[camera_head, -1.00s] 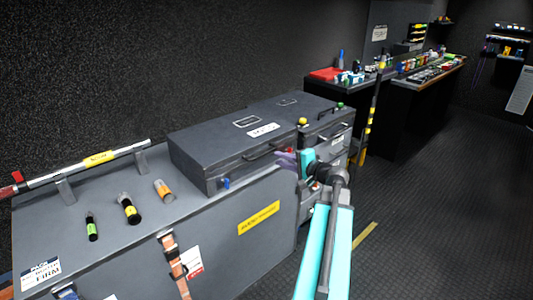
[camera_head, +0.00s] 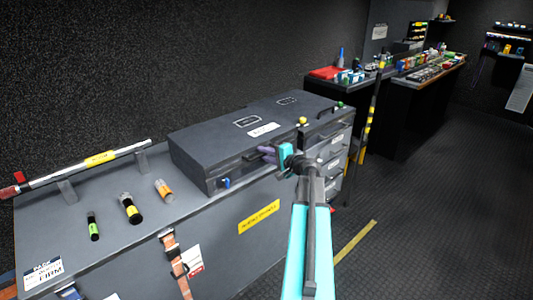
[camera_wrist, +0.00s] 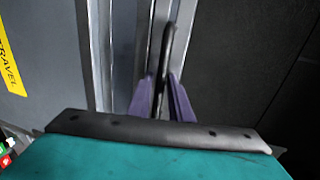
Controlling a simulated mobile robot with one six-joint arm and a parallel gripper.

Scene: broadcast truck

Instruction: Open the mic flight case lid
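The dark grey mic flight case (camera_head: 215,147) lies on the left grey bench, its lid down. A white label is on the lid top. A handle (camera_wrist: 168,45) on its front shows as a dark bar in the wrist view. Contact with the bar cannot be made out. My gripper and arm partly hide the front of the case.
A drawer unit (camera_head: 333,153) adjoins the case on the right. A striped pole (camera_head: 372,112) stands further right. The floor (camera_head: 430,190) at right is clear.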

